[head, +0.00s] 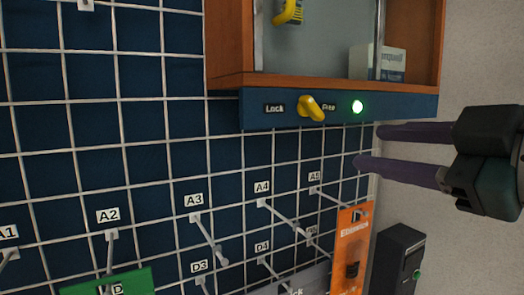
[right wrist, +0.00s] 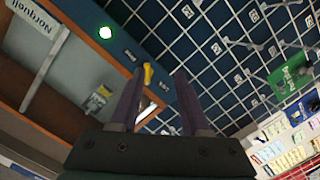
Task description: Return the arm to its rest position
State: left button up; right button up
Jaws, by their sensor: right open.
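My right gripper (head: 370,147) comes in from the right edge of the head view. Its two dark purple fingers are apart with nothing between them. They point left, below the right end of the blue lock panel (head: 340,110). In the right wrist view my right gripper (right wrist: 159,74) is also open and empty, with a yellow knob (right wrist: 148,74) showing beyond the fingertips. In the head view the yellow knob (head: 311,107) is on the panel between two labels, the left one reading "Lock". A green light (head: 357,106) glows beside it. My left gripper is not in view.
A wooden cabinet (head: 228,50) stands above the panel. A wire grid with labelled hooks covers the blue wall (head: 150,120). A green card (head: 110,283) is at lower left.

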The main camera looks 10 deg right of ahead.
jog(key=s+f+m+g+h, duration=0.25)
jog(key=s+f, duration=0.25)
jog(key=f, duration=0.3)
jog(key=s+f+m+g+h, duration=0.1)
jog(key=s+f+m+g, duration=0.35)
jog(key=f, duration=0.35)
jog(key=s+f+m+g, duration=0.2)
jog(key=s+f+g, duration=0.4)
jog(key=s, duration=0.7)
notch_tip(320, 180, up, 13)
jog(key=p, duration=1.4)
jog(key=shift+s+a+h, duration=0.25)
jog(key=shift+a+h, duration=0.1)
jog(key=shift+f, duration=0.1)
